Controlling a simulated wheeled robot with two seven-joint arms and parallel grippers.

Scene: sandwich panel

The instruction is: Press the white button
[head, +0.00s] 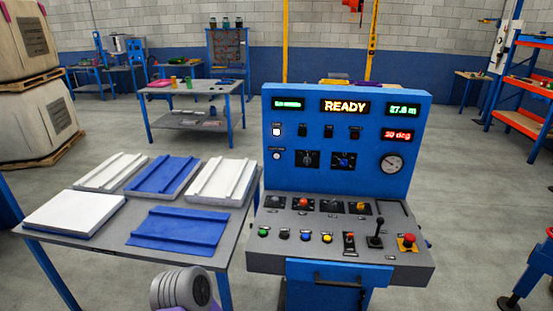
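The blue control console (350,100) stands right of centre with a sloping grey desk. On its upright panel at the left are a lit white square (276,131) and, below it, a small round white spot (277,156). Their labels are too small to read, and I cannot tell which is the white button. No gripper fingers show; a grey rounded link of mine shows at the bottom, away from the console.
A black joystick (376,239) and a red knob on a yellow base (407,242) are on the desk's right. A table (110,244) with white and blue panels stands close on the console's left. A handle (337,282) juts from the console front.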

